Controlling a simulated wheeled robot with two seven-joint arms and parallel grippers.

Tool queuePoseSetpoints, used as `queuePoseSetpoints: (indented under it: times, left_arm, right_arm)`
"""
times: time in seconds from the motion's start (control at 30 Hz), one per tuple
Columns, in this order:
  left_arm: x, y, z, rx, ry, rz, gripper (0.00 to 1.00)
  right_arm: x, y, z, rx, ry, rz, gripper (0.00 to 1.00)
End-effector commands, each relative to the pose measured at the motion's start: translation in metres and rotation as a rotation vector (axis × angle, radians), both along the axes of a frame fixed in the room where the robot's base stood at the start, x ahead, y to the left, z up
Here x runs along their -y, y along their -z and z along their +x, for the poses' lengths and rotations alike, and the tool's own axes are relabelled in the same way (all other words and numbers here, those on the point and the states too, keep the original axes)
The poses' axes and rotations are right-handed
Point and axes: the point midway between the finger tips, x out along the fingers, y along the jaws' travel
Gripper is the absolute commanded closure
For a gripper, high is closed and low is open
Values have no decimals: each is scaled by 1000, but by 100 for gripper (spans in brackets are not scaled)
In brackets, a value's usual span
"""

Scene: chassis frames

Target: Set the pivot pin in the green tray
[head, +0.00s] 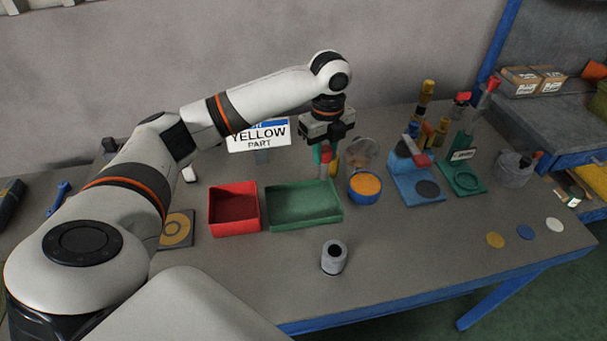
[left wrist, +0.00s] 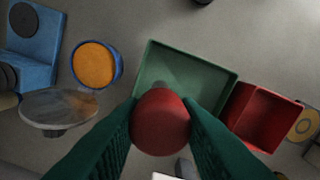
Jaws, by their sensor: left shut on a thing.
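My left gripper (head: 325,155) is at the back edge of the green tray (head: 304,222) in the head view, with its fingers pointing down. It is shut on a red-headed part, which I take to be the pivot pin (head: 325,157). In the left wrist view the round red head of the pivot pin (left wrist: 160,123) sits between the two green fingers, in front of the green tray (left wrist: 215,72). A grey bit shows just beyond the head; the rest of the pin is hidden. The visible tray floor looks empty. My right gripper is not in view.
A red bin (head: 234,226) stands left of the green tray. A blue bowl with orange contents (head: 364,187) and a clear round thing (head: 360,153) stand right of it. A grey cylinder (head: 334,258) stands in front. A yellow-part sign (head: 259,136) stands behind. The front table is mostly clear.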

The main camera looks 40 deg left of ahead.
Motion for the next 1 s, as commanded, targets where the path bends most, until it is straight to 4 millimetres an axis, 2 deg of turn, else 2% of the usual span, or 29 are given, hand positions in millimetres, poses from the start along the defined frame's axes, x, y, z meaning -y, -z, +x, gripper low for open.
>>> queuePoseSetpoints:
  times: [0.17, 0.4, 0.5, 0.67, 0.87, 1.0]
  left_arm:
    - [-6, 6, 3, -5, 72, -2, 94]
    - [-6, 47, 2, -9, 81, -2, 94]
    - [-6, 59, 3, -6, 81, -1, 94]
    - [-6, 71, 3, -6, 81, -1, 94]
    - [-6, 98, 3, -6, 79, -1, 94]
    - [-6, 101, 3, -3, 80, -2, 94]
  right_arm:
    - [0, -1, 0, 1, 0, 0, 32]
    - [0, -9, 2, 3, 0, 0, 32]
    - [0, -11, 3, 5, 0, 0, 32]
    - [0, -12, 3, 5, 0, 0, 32]
    - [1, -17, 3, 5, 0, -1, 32]
    - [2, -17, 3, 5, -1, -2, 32]
